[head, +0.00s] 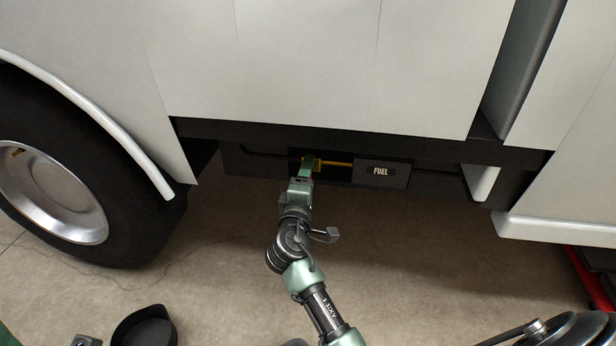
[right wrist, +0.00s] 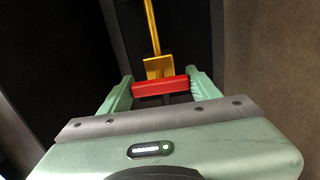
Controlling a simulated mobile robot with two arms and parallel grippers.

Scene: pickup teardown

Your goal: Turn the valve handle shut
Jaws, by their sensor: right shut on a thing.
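The valve handle (right wrist: 160,88) is a red bar on a yellow fitting at the end of a yellow pipe (right wrist: 152,28), in the right wrist view. It lies crosswise to the pipe. My right gripper (right wrist: 161,92) is shut on the handle, with one green finger at each end. In the head view my right gripper (head: 306,168) reaches into a dark recess under the truck, at the left end of the yellow pipe (head: 338,164). It hides the handle there. My left gripper is not in view.
A box marked FUEL (head: 381,171) is right of the recess, under the white truck body (head: 320,65). A wheel (head: 60,190) stands at left. A black pan (head: 145,328) is on the floor at lower left. A dark round object (head: 575,330) is at lower right.

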